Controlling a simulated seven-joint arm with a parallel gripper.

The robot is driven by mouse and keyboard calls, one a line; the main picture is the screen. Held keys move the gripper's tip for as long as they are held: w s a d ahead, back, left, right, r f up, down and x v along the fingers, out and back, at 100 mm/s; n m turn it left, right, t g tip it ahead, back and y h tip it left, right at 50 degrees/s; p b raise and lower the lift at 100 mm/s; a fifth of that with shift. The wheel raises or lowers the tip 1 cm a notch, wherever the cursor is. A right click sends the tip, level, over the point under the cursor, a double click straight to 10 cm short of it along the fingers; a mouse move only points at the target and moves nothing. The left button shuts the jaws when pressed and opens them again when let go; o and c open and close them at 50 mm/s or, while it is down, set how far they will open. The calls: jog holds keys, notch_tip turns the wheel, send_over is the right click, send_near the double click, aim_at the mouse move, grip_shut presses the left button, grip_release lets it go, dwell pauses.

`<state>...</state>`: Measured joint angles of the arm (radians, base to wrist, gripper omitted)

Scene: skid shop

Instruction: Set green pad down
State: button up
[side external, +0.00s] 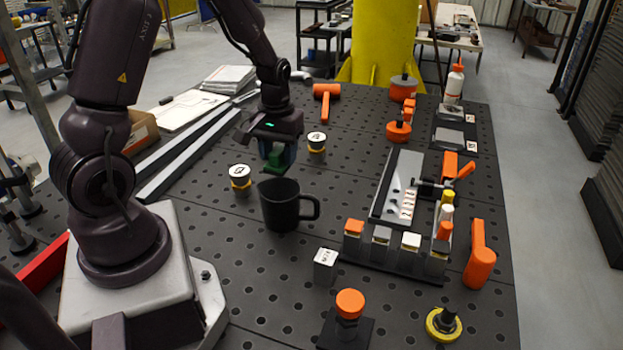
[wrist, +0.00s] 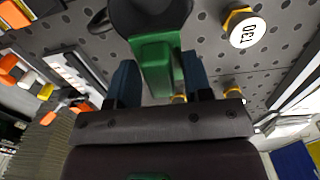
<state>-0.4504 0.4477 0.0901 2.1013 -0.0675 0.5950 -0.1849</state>
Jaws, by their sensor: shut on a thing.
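The green pad (wrist: 157,62) is a green block between the two blue-grey fingers of my gripper (wrist: 160,82) in the wrist view. In the side view my gripper (side external: 277,152) points down above the table, behind a black mug (side external: 282,207). The pad (side external: 276,160) shows below the fingers there, just over the mug's far rim. The fingers are shut on the pad. In the wrist view the dark mug (wrist: 150,14) lies past the pad's far end. I cannot tell whether the pad touches the mug or the table.
Labelled round pieces with yellow bases stand left (side external: 240,178) and right (side external: 317,142) of the gripper. A white-topped block (side external: 325,265) stands in front.

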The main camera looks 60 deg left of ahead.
jog(key=w+a+f, duration=0.4)
jog(key=w, duration=0.3)
send_over(315, 185)
jog(key=f, duration=0.5)
jog(key=shift+s+d, duration=0.1)
jog(key=shift+s, duration=0.15)
jog(key=shift+w+f, duration=0.15)
jog(key=shift+f, duration=0.15)
jog(key=shift+w+f, duration=0.1)
jog(key=shift+f, duration=1.5)
jog(key=o, duration=0.9)
jog(key=shift+f, duration=0.15)
